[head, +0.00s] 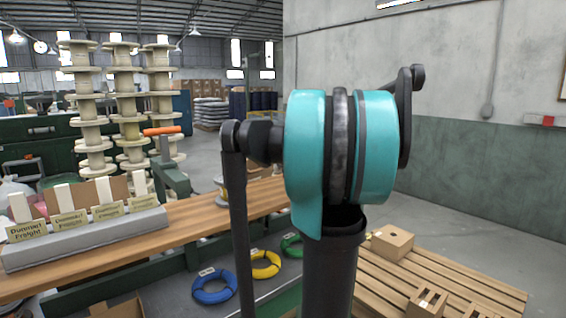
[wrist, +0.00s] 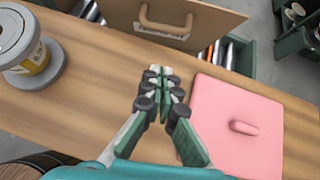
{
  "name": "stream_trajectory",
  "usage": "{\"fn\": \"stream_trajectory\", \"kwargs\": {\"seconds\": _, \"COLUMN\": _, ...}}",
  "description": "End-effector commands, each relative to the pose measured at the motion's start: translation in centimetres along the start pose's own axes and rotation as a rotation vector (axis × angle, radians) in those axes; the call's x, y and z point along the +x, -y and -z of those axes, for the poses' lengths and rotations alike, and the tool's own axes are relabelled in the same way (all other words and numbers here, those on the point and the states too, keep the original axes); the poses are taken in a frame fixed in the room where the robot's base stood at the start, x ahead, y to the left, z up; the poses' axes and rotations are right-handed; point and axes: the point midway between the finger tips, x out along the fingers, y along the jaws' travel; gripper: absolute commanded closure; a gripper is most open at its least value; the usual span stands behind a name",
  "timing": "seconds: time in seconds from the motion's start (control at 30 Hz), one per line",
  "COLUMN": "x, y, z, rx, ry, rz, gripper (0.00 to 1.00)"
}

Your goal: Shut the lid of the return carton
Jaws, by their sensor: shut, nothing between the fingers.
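In the wrist view my gripper (wrist: 162,72) is shut and empty, above the wooden bench top (wrist: 105,72). A flat pink square lid-like piece (wrist: 218,107) with a raised oblong knob lies just right of the fingers. I cannot tell whether it belongs to the return carton. In the head view a brown carton (head: 392,243) sits on the pallet at the right, and a smaller one (head: 427,301) sits nearer. No return label is readable on either. My arm fills the middle of the head view and hides part of the bench; the gripper is not visible there.
A spool (wrist: 28,48) stands on the bench left of the gripper. Beyond the bench edge is a brown panel with a looped handle (wrist: 165,24). Blue (head: 214,287), yellow (head: 265,265) and green (head: 292,245) coils lie below the bench. Tall spool stacks (head: 125,105) stand behind.

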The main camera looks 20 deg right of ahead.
Motion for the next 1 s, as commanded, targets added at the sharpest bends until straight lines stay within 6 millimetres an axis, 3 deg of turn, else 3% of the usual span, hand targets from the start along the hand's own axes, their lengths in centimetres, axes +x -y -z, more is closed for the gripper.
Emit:
{"fn": "stream_trajectory", "kwargs": {"seconds": 0.2, "x": 4.5, "y": 0.0, "z": 0.0, "rx": -0.003, "ry": -0.001, "rz": -0.002, "gripper": 1.00}}
{"fn": "stream_trajectory", "kwargs": {"seconds": 0.4, "x": 7.1, "y": -0.1, "z": -1.5, "rx": -0.004, "ry": 0.000, "rz": -0.002, "gripper": 1.00}}
{"fn": "stream_trajectory", "kwargs": {"seconds": 0.6, "x": 8.3, "y": -0.1, "z": -2.6, "rx": -0.003, "ry": -0.001, "rz": -0.001, "gripper": 1.00}}
{"fn": "stream_trajectory", "kwargs": {"seconds": 1.0, "x": 8.5, "y": 0.0, "z": -2.8, "rx": -0.002, "ry": -0.001, "rz": 0.000, "gripper": 1.00}}
